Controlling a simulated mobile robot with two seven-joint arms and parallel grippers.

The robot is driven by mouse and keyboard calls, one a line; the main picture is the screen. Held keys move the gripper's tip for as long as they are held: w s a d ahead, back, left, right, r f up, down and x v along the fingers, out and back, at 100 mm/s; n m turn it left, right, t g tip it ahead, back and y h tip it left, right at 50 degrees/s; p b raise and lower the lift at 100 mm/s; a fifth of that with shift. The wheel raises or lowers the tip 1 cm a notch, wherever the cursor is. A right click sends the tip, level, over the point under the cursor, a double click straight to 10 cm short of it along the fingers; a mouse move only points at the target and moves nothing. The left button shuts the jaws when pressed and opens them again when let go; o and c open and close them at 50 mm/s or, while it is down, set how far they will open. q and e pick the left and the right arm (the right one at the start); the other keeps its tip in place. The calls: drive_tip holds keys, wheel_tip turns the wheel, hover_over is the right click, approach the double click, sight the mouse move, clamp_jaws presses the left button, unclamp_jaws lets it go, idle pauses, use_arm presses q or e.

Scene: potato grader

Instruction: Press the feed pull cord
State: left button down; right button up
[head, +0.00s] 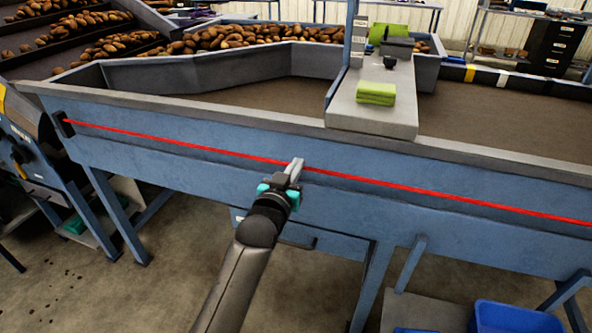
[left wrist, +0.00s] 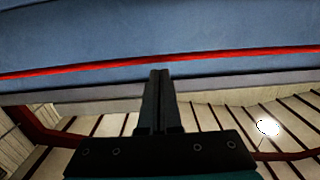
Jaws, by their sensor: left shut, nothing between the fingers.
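The feed pull cord (head: 215,149) is a thin red line along the front side of the blue grader. It runs from a dark bracket (head: 64,124) at the left out past the right edge of the head view. My left gripper (head: 296,165) is shut and empty, its tip overlapping the cord's line in the head view. In the left wrist view, the cord (left wrist: 120,65) crosses just beyond the tip of the shut fingers (left wrist: 158,75). I cannot tell whether the tip touches it. My right gripper is not in view.
Above the cord is the grader's grey rim (head: 240,122), with a shelf (head: 390,113) holding a green cloth-like block (head: 376,93). Potatoes (head: 240,38) lie at the back. A blue bin (head: 515,318) stands at the lower right. The floor (head: 130,295) at lower left is mostly clear.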

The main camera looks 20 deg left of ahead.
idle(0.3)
use_arm(q)
wheel_tip(320, 180, down, 5)
drive_tip(key=shift+s+f+b, duration=0.1)
drive_tip(key=shift+b, duration=1.05)
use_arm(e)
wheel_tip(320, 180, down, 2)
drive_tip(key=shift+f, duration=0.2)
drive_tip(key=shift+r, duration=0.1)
use_arm(q)
drive_tip(key=s+r+p, duration=0.5)
drive_tip(key=s+p, duration=0.1)
drive_tip(key=s, duration=0.4)
drive_tip(key=shift+s+a+r, duration=0.15)
drive_tip(key=shift+s+a, duration=0.05)
drive_tip(key=shift+s, duration=0.1)
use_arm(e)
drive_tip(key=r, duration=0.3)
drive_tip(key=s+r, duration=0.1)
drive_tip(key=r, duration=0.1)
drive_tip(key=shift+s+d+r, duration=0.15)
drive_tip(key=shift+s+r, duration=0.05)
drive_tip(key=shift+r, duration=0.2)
